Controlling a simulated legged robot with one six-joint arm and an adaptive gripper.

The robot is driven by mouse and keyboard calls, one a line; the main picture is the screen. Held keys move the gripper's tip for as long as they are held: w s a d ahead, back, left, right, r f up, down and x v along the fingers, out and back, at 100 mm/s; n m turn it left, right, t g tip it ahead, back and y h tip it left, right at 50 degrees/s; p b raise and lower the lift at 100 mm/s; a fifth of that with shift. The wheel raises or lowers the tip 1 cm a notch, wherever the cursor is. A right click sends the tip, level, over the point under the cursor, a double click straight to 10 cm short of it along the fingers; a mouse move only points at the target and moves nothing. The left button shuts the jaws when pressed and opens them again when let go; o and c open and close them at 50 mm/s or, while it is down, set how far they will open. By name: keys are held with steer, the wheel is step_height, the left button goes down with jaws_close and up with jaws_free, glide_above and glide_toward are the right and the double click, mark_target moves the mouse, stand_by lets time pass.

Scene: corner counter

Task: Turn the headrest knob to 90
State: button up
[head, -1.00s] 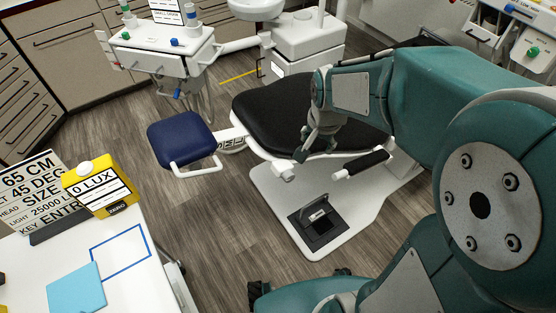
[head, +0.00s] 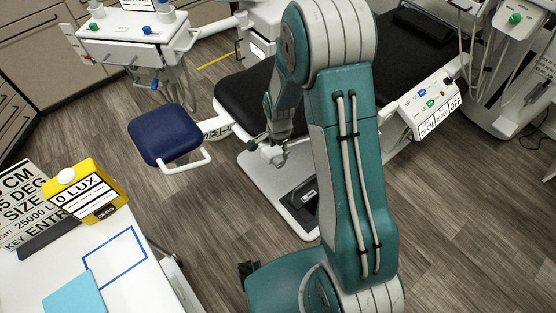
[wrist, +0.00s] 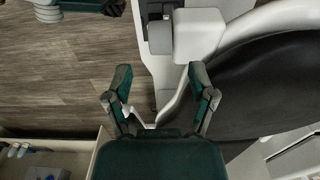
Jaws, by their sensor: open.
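A white control panel (head: 433,104) at the chair's right side in the head view carries several small blue and green knobs and labels; one reads OFF. I cannot tell which knob, if any, is the headrest knob. My gripper (head: 277,153) hangs at the near edge of the dental chair (head: 240,97), left of my upright arm and far from that panel. In the wrist view my gripper (wrist: 159,72) has its two fingers spread, with nothing between them. A white chair part (wrist: 200,35) and the black seat (wrist: 270,95) lie beyond the fingers.
A blue stool (head: 165,133) stands left of the chair. A white table (head: 150,285) with a yellow 0 LUX box (head: 84,190) and a printed sign (head: 25,200) is at lower left. The delivery unit (head: 120,45) is behind. The wood floor (head: 470,220) at right is clear.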

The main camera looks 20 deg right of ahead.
mark_target(278, 159)
steer(key=f, duration=0.5)
steer(key=shift+a+f, duration=0.2)
steer(key=shift+f, duration=0.2)
steer(key=shift+d+f, duration=0.1)
steer(key=shift+f, duration=0.6)
jaws_close()
